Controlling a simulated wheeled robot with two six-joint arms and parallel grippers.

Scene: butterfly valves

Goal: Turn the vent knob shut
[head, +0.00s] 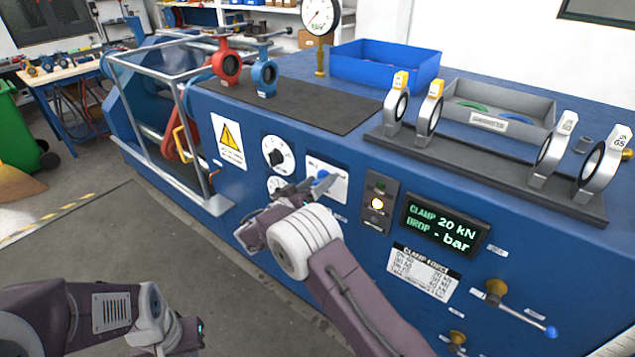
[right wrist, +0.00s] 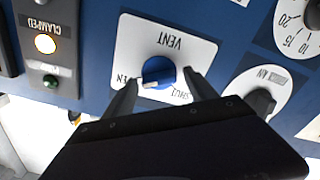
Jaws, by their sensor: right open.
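The blue vent knob (right wrist: 158,72) sits on a white plate marked VENT, upside down in the right wrist view. Its white pointer mark lies towards the partly hidden label ending in EN; the SHUT label is on the other side. The knob also shows in the head view (head: 321,179), partly covered by my gripper. My right gripper (head: 306,188) is open in front of the panel. In the right wrist view its two fingers (right wrist: 159,84) stand on either side of the knob, with no clear contact. My left gripper (head: 188,338) is low at the left, its jaws unclear.
A lamp box (head: 378,203) with a lit lamp and a display (head: 444,224) are to the right. A blue-tipped lever (head: 520,310) sticks out lower right.

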